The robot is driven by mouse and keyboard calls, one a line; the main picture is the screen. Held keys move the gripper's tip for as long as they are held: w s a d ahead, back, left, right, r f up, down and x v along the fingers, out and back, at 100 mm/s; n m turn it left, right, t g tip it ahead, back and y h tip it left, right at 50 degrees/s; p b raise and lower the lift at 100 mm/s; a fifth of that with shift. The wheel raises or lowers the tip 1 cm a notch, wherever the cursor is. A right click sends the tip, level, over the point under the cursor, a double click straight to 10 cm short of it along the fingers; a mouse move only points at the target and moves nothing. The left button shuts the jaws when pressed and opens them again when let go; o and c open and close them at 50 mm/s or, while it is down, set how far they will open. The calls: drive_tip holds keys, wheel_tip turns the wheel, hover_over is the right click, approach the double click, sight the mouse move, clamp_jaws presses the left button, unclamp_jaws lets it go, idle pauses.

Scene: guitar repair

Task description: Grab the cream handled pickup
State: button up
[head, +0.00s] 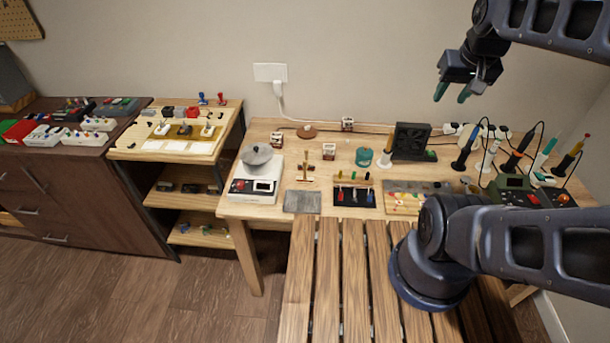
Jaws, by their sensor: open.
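My gripper (452,93) hangs in the air at the upper right, above the back of the workbench. Its two teal-tipped fingers are apart with nothing between them. Small cream-and-brown block-like parts stand on the bench, one at the left (277,139), one at the back (347,123) and one in the middle (329,151). They are below and left of my gripper. Several small pale parts with upright tops also stand on the side cart, one of them at its middle (185,129). The parts are too small to tell which is the cream handled pickup.
A scale (252,189) with a grey pan stands on the workbench's left. A black fan (411,141), a teal container (363,157) and soldering tools (516,152) stand on the right. A black mat (354,196) holds small tools. A dark cabinet (80,200) stands far left.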

drive_tip(key=shift+w, duration=0.1)
drive_tip(key=w+a+f+n+g, duration=0.1)
drive_tip(key=w+a+f+n, duration=0.35)
drive_tip(key=w+a, duration=0.35)
drive_tip(key=n+g, duration=0.4)
drive_tip(key=n, duration=0.9)
hover_over(305, 166)
drive_tip(key=w, duration=0.1)
drive_tip(key=f, duration=2.5)
drive_tip(key=shift+w+d+f, duration=0.1)
drive_tip(key=shift+d, duration=0.1)
drive_tip(key=shift+a+f+n, duration=0.15)
drive_tip(key=shift+f+n, duration=0.1)
drive_tip(key=shift+a+f, duration=0.1)
drive_tip(key=shift+f, duration=5.2)
clamp_jaws()
